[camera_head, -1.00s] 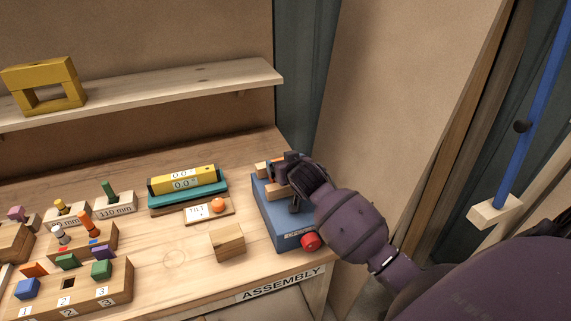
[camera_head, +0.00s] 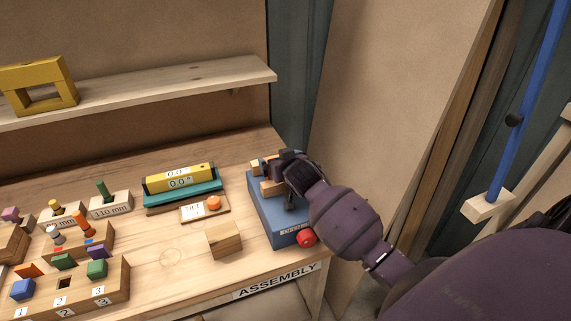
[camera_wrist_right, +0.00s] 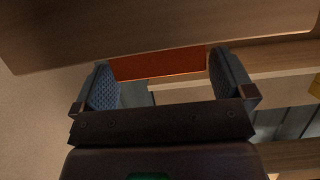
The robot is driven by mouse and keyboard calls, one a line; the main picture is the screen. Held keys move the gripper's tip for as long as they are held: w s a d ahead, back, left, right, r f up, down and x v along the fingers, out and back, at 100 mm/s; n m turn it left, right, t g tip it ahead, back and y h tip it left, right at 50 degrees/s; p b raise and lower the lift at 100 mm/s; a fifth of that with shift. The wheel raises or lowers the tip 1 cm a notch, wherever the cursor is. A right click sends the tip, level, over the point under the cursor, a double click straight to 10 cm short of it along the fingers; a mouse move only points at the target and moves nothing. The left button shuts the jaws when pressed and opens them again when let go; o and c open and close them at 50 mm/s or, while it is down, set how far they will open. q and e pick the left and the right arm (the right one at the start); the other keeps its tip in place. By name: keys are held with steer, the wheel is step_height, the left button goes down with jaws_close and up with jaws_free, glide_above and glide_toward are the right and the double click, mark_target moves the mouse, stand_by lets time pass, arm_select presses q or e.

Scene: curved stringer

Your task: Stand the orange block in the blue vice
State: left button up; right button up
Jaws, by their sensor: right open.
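The blue vice (camera_head: 272,222) stands at the right end of the bench, with pale wooden jaws (camera_head: 271,187) and a red knob (camera_head: 306,237) at its front. My right gripper (camera_head: 284,168) is over the vice and hides part of its jaws. In the right wrist view, my right gripper (camera_wrist_right: 166,82) is open. The orange block (camera_wrist_right: 158,65) shows there as an orange-red face between its two fingers, below a wooden surface. I cannot tell whether the fingers touch it. In the head view that block is hidden behind my gripper. My left gripper is out of view.
A plain wooden block (camera_head: 224,240) stands left of the vice. Behind it are a tilt plate (camera_head: 205,210) and a yellow-and-teal gauge (camera_head: 182,186). Racks with coloured pieces (camera_head: 75,290) fill the left. A shelf (camera_head: 150,94) hangs above; a panel (camera_head: 400,90) rises at right.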

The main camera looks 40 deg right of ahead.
steer(key=shift+s+a+f, duration=0.1)
steer(key=shift+f, duration=0.25)
steer(key=shift+s, duration=0.25)
steer(key=r+v, duration=0.1)
steer(key=v, duration=1)
steer(key=shift+s, duration=0.1)
steer(key=s+a+f+n+g+y, duration=0.1)
steer(key=s+a+f+g, duration=0.25)
steer(key=s, duration=0.55)
steer(key=s+a+f+n+g, duration=0.1)
steer(key=s+a+f+g, duration=0.2)
steer(key=s, duration=0.5)
steer(key=s+a+f+n+g+y, duration=0.1)
steer(key=s+f+g, duration=0.25)
steer(key=s, duration=0.55)
steer(key=w+f+t, duration=0.7)
steer(key=f+t, duration=0.1)
steer(key=f, duration=0.4)
steer(key=shift+w+n+y, duration=0.15)
steer(key=shift+n+y, duration=0.15)
steer(key=shift+y, duration=0.1)
steer(key=shift+a+f, duration=0.1)
steer(key=shift+a, duration=0.05)
